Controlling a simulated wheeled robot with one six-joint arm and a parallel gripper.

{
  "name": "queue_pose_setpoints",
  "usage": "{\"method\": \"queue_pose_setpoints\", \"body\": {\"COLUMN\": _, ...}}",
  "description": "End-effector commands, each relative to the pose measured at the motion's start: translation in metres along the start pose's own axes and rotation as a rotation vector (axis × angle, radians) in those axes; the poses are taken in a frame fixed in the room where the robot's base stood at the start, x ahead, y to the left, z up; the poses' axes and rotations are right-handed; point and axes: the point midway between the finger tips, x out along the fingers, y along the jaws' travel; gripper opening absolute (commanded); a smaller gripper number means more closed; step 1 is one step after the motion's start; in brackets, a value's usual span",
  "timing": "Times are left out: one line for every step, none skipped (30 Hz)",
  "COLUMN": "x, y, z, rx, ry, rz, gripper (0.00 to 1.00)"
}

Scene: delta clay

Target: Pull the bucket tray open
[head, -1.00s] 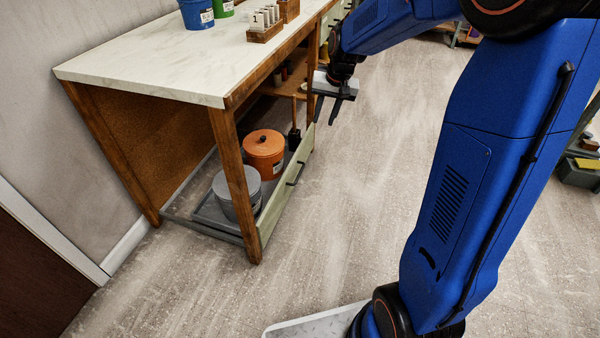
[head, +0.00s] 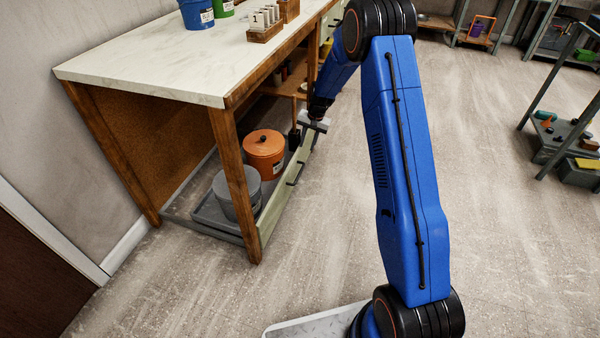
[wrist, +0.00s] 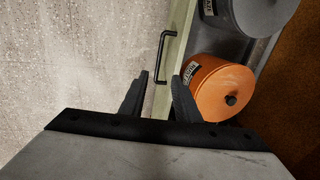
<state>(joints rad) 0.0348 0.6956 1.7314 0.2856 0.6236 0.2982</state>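The bucket tray (head: 272,214) is low under the bench, with a pale green front. A black bar handle (head: 295,174) sits on that front; it also shows in the wrist view (wrist: 162,57). A grey bucket (head: 237,192) and an orange bucket (head: 264,154) stand in the tray. My gripper (head: 308,143) is low at the far end of the tray front, beyond the handle. In the wrist view my gripper (wrist: 158,85) is open, its fingers apart, with the handle ahead of them. I see nothing held. Contact with the tray front cannot be told.
The bench (head: 190,58) has a white top and wooden legs; its near front leg (head: 236,180) stands at the tray's near end. A blue bucket (head: 197,14) and a wooden rack (head: 264,22) are on top. The floor (head: 320,240) before the tray is clear.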

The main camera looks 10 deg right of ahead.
Motion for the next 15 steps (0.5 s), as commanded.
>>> {"method": "queue_pose_setpoints", "body": {"x": 0.010, "y": 0.000, "z": -0.003, "rx": 0.007, "ry": -0.004, "rz": 0.001, "gripper": 0.29}}
{"method": "queue_pose_setpoints", "body": {"x": 0.015, "y": 0.001, "z": -0.004, "rx": 0.011, "ry": -0.006, "rz": 0.002, "gripper": 0.29}}
{"method": "queue_pose_setpoints", "body": {"x": 0.019, "y": 0.001, "z": -0.005, "rx": 0.015, "ry": -0.007, "rz": 0.002, "gripper": 0.29}}
{"method": "queue_pose_setpoints", "body": {"x": 0.021, "y": 0.001, "z": -0.006, "rx": 0.017, "ry": -0.008, "rz": 0.002, "gripper": 0.29}}
{"method": "queue_pose_setpoints", "body": {"x": 0.023, "y": 0.001, "z": -0.007, "rx": 0.019, "ry": -0.008, "rz": 0.002, "gripper": 0.29}}
{"method": "queue_pose_setpoints", "body": {"x": 0.025, "y": 0.001, "z": -0.007, "rx": 0.020, "ry": -0.008, "rz": 0.002, "gripper": 0.29}}
{"method": "queue_pose_setpoints", "body": {"x": 0.027, "y": 0.001, "z": -0.007, "rx": 0.021, "ry": -0.009, "rz": 0.002, "gripper": 0.29}}
{"method": "queue_pose_setpoints", "body": {"x": 0.029, "y": 0.001, "z": -0.007, "rx": 0.021, "ry": -0.009, "rz": 0.002, "gripper": 0.29}}
{"method": "queue_pose_setpoints", "body": {"x": 0.032, "y": 0.001, "z": -0.007, "rx": 0.021, "ry": -0.010, "rz": 0.002, "gripper": 0.29}}
{"method": "queue_pose_setpoints", "body": {"x": 0.035, "y": 0.001, "z": -0.007, "rx": 0.021, "ry": -0.010, "rz": 0.002, "gripper": 0.29}}
{"method": "queue_pose_setpoints", "body": {"x": 0.038, "y": 0.001, "z": -0.007, "rx": 0.021, "ry": -0.010, "rz": 0.003, "gripper": 0.29}}
{"method": "queue_pose_setpoints", "body": {"x": 0.044, "y": 0.001, "z": -0.007, "rx": 0.021, "ry": -0.010, "rz": 0.003, "gripper": 0.29}}
{"method": "queue_pose_setpoints", "body": {"x": 0.048, "y": 0.001, "z": -0.007, "rx": 0.020, "ry": -0.010, "rz": 0.003, "gripper": 0.29}}
{"method": "queue_pose_setpoints", "body": {"x": 0.053, "y": 0.001, "z": -0.006, "rx": 0.020, "ry": -0.010, "rz": 0.003, "gripper": 0.29}}
{"method": "queue_pose_setpoints", "body": {"x": 0.060, "y": 0.001, "z": -0.006, "rx": 0.020, "ry": -0.011, "rz": 0.004, "gripper": 0.29}}
